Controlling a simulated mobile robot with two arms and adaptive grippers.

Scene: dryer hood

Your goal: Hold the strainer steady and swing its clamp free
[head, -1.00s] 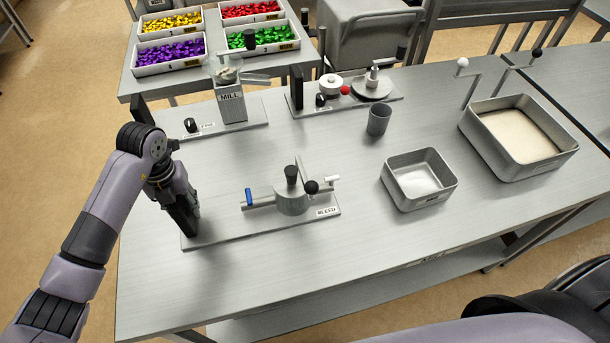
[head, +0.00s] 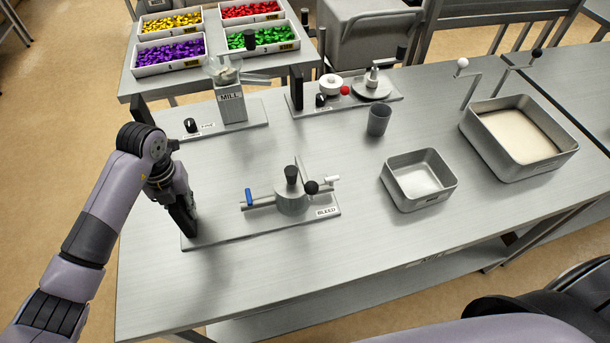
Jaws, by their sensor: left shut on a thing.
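The strainer (head: 291,196) is a grey round body with a black knob on top, on a flat grey base plate (head: 235,231) labelled BLEED. A bar with a black ball (head: 311,187), probably the clamp, stands at its right side, and a blue-handled lever (head: 249,198) sticks out left. My left gripper (head: 186,220) is at the plate's left end, pointing down. It is shut on what appears to be a black upright grip there, mostly hidden by the fingers. My right gripper is out of view; part of my right arm shows at the bottom right.
A square metal tray (head: 419,181) stands right of the strainer, with a grey cup (head: 379,119) behind it. A larger pan (head: 519,137) is at the right. The mill (head: 231,103) and another fixture (head: 370,89) stand at the back. The table front is clear.

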